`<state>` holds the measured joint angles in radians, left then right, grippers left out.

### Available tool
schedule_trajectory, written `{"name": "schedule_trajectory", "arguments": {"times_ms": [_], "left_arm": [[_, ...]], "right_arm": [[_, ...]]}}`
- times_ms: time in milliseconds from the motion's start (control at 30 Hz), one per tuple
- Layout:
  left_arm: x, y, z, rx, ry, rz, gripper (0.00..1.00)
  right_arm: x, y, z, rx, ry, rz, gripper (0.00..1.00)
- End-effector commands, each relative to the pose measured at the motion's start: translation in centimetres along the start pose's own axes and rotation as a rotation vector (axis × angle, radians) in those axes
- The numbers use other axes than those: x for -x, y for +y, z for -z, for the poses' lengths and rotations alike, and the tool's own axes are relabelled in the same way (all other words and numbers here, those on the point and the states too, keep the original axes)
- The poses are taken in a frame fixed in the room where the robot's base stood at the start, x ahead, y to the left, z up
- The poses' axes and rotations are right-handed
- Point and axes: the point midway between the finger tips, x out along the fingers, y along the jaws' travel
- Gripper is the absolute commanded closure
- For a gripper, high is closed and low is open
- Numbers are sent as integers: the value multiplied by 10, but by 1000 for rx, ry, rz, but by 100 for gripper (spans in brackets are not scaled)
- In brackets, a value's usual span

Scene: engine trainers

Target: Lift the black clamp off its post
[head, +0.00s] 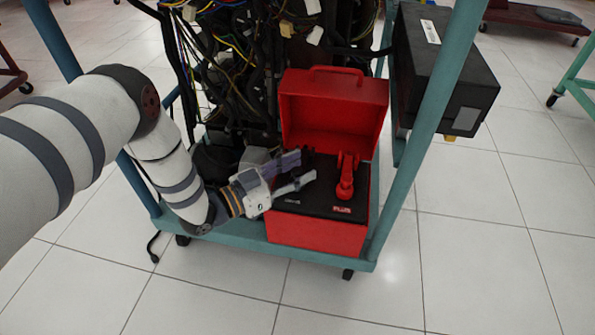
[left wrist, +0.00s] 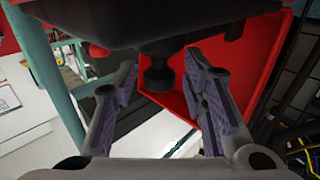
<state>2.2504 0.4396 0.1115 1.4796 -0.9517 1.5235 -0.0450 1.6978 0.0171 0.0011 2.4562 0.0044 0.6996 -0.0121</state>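A red toolbox (head: 318,238) with a raised lid stands on the teal cart's lower shelf. Its black top (head: 318,205) bears a red clamp (head: 345,177) standing upright at the right. A dark shape, apparently the black clamp (head: 308,154), stands left of it, mostly hidden behind my left gripper (head: 308,166). In the left wrist view a black upright part, apparently of the black clamp (left wrist: 156,76), shows between the spread fingers of that gripper (left wrist: 160,82), with visible gaps. The gripper looks open and empty. The post cannot be made out. My right gripper is not in view.
The open lid (head: 333,115) rises behind the black top. Teal cart posts (head: 405,185) stand at the sides, with tangled wiring (head: 235,75) behind. A black box (head: 440,70) hangs at the upper right. The tiled floor in front is clear.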

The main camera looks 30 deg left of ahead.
Motion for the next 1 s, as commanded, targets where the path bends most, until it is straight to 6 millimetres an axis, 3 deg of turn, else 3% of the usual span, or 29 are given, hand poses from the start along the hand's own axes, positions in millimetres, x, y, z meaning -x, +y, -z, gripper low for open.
{"name": "schedule_trajectory", "arguments": {"times_ms": [167, 333, 667, 1000], "left_arm": [[0, 0, 1, 0, 0, 0, 63], [0, 0, 0, 0, 0, 0, 100], [0, 0, 3, 10, -12, 0, 100], [-5, -4, 27, 140, -141, -2, 100]], "right_arm": [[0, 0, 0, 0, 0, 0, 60], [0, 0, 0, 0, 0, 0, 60], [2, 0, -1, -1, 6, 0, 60], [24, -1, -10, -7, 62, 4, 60]]}}
